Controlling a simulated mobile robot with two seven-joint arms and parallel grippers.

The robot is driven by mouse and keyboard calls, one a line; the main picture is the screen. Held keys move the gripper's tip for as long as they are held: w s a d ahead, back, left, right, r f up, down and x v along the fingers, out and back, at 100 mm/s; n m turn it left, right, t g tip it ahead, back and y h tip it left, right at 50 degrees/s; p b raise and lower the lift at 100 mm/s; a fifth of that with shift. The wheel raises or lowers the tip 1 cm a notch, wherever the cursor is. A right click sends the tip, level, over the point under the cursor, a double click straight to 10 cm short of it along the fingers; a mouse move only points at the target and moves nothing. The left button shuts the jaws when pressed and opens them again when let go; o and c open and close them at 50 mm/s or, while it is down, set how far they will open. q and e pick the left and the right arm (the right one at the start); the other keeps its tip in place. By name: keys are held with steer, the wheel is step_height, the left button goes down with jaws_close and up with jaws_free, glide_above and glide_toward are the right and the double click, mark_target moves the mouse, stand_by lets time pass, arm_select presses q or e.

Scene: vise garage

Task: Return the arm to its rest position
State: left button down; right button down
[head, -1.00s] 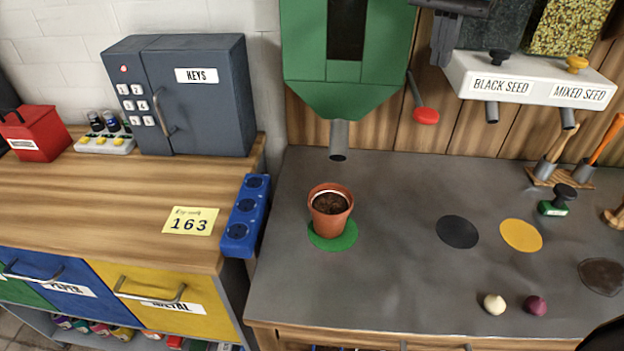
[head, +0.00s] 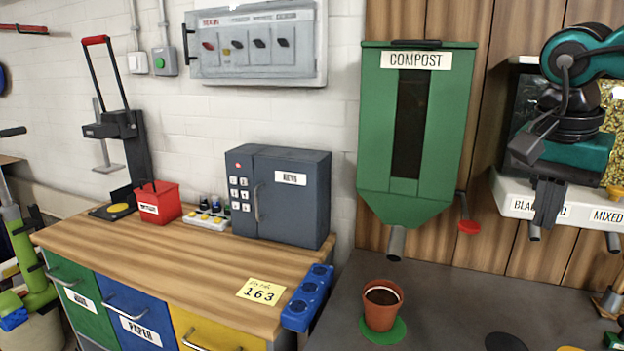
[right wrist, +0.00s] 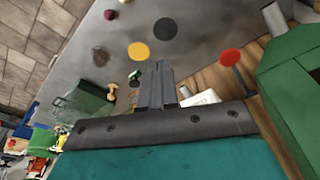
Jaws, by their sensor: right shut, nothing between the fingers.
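My right gripper (head: 546,222) is at the right of the head view, raised in front of the seed dispenser (head: 516,206). Its fingers are together with nothing between them. In the right wrist view the closed fingers (right wrist: 158,88) point out over the grey bench. My teal right arm shows at the upper right of the head view. My left gripper is not in view.
The green compost hopper (head: 455,115) with its red-ended lever (head: 469,226) hangs left of my right gripper. A potted soil-filled pot (head: 380,312) stands on a green disc (head: 398,333) below the spout. The grey safe (head: 310,220) stands on the wooden counter (head: 215,268).

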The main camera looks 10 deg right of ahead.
steer(key=w+a+f+m+t+y, duration=0.2)
steer(key=f+m+t+y, duration=0.4)
steer(key=m, duration=0.6)
steer(key=w+a+f+m+t+y, duration=0.2)
steer(key=a+f+m+t+y, duration=0.15)
steer(key=f+m+t, duration=0.6)
steer(key=s+f+m+g+h, duration=0.2)
steer(key=s+f+m+h, duration=0.1)
steer(key=m, duration=0.7)
steer(key=s+f+m+g+h, duration=0.3)
steer(key=f+m, duration=0.4)
steer(key=m, duration=0.3)
steer(key=s+f+m+g+h, duration=0.2)
steer(key=s+f+m+h, duration=0.2)
steer(key=m, duration=0.6)
steer(key=shift+s+d+f+h, duration=0.15)
steer(key=shift+s+f, duration=0.3)
steer(key=shift+s, duration=0.25)
steer(key=shift+s+d+f+h, duration=0.1)
steer(key=shift+s+d+f, duration=0.05)
steer(key=shift+s+f, duration=0.4)
steer(key=s+a+f+m+g+y, duration=0.35)
steer(key=s+a+m+g, duration=0.3)
steer(key=s+a, duration=0.35)
steer(key=w+a+f+t+y, duration=0.1)
steer(key=w+a+f+t, duration=0.2)
steer(key=w+f+t, duration=0.4)
steer(key=shift+a+f+t, duration=0.15)
steer(key=shift+f+t, duration=0.15)
steer(key=shift+f, duration=0.85)
